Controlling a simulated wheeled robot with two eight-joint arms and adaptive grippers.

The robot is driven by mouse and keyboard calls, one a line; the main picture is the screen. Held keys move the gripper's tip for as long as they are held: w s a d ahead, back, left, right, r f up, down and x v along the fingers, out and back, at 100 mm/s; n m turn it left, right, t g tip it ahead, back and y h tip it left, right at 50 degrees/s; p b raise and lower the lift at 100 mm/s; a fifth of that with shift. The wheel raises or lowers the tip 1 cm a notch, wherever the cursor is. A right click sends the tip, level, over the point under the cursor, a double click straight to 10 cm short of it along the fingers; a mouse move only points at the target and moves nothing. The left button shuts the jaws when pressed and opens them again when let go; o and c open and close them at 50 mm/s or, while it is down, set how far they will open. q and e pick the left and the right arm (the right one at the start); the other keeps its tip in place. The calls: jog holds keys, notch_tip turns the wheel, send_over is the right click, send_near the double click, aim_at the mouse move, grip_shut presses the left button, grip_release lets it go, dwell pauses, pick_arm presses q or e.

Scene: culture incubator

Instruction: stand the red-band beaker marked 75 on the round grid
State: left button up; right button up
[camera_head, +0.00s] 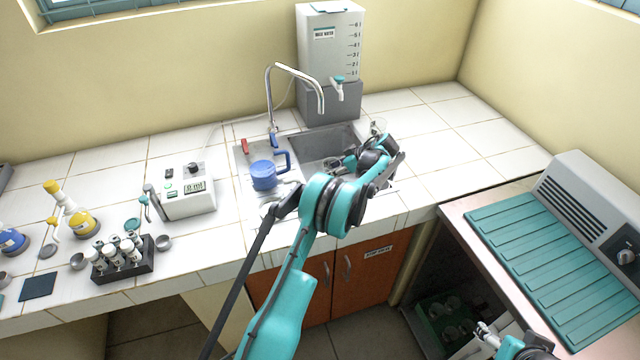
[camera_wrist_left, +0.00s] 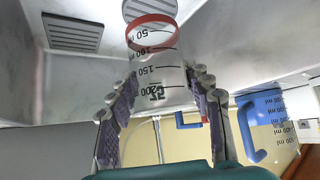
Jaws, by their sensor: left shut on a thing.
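My left gripper (camera_head: 341,163) is over the sink basin. In the left wrist view its fingers (camera_wrist_left: 160,105) are shut on the sides of a clear beaker (camera_wrist_left: 160,72) with black graduations and a red band. The wrist picture appears upside down, with the beaker's red-band end toward the round grid (camera_wrist_left: 148,6). The round grid is partly cut off by the frame edge; I cannot tell whether the beaker touches it. The number 75 on the beaker is only partly legible. My right gripper (camera_head: 487,338) is at the lower right, small and partly seen.
A square grid (camera_wrist_left: 72,32) lies beside the round one. A blue jug (camera_head: 264,174) stands left of the basin. The tap (camera_head: 297,72) and water tank (camera_head: 328,45) are behind. A metering device (camera_head: 187,193) and vial rack (camera_head: 122,262) are left. The counter right of the sink is largely clear.

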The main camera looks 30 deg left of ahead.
pick_arm(q)
jog(key=b+x, duration=0.1)
jog(key=x, duration=0.1)
jog(key=b+x, duration=0.1)
jog(key=x, duration=0.2)
jog(key=d+f+b+x, duration=0.1)
jog(key=x, duration=0.2)
jog(key=shift+w+f, duration=0.1)
jog(key=shift+f, duration=0.05)
jog(key=o, duration=1.1)
jog(key=shift+o, duration=0.2)
